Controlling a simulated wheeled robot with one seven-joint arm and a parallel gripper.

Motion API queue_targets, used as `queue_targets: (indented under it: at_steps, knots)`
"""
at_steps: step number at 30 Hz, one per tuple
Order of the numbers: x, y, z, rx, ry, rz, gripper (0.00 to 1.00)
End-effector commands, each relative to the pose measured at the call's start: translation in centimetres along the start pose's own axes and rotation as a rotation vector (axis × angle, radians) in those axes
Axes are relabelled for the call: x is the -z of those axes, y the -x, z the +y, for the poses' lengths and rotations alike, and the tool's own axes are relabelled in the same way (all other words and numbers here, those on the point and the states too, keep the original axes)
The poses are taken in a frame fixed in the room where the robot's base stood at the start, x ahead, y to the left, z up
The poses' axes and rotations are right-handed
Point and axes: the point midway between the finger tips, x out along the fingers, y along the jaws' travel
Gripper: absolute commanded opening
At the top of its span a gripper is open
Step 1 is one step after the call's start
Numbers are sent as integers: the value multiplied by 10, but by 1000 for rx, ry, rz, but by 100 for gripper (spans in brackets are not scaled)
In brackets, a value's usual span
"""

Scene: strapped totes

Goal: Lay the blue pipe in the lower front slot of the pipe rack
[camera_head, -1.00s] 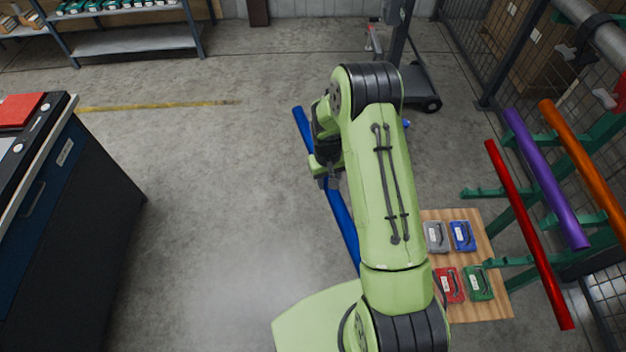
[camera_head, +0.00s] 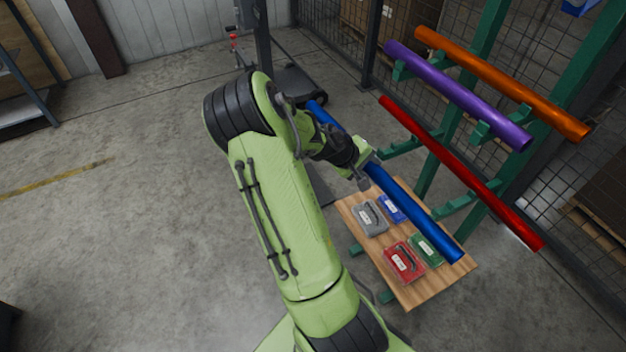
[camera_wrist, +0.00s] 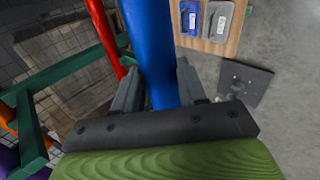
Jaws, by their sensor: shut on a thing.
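The blue pipe (camera_head: 411,210) is long and straight, and slants from upper left to lower right in the head view. My gripper (camera_head: 367,170) is shut on it near its middle. In the wrist view the blue pipe (camera_wrist: 150,50) runs between the two fingers of my gripper (camera_wrist: 155,85). The green pipe rack (camera_head: 437,160) stands at the right. A red pipe (camera_head: 465,175) lies on its lower arms, and a purple pipe (camera_head: 460,95) and an orange pipe (camera_head: 505,82) lie higher. The blue pipe is left of the red pipe, apart from it. My arm hides part of the blue pipe.
A wooden board (camera_head: 425,289) with several small cases, grey, blue, red and green, is below the blue pipe's near part. A wire mesh fence (camera_head: 560,180) stands behind the rack. A dark cart (camera_head: 296,85) stands at the back.

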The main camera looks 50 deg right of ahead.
Motion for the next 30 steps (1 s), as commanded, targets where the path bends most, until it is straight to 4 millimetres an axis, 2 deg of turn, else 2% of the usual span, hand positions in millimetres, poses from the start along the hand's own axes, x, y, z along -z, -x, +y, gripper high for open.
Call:
queue_targets:
  at_steps: [1, 4, 7, 14, 30]
  knots:
    - [-14, -18, 2, -30, -19, -16, 0]
    - [-35, -29, 17, -73, -42, -39, 0]
    - [-46, -33, 26, -95, -53, -52, 0]
    - [-50, -40, 40, -102, -58, -56, 0]
    - [-54, -81, 83, -101, -57, -55, 0]
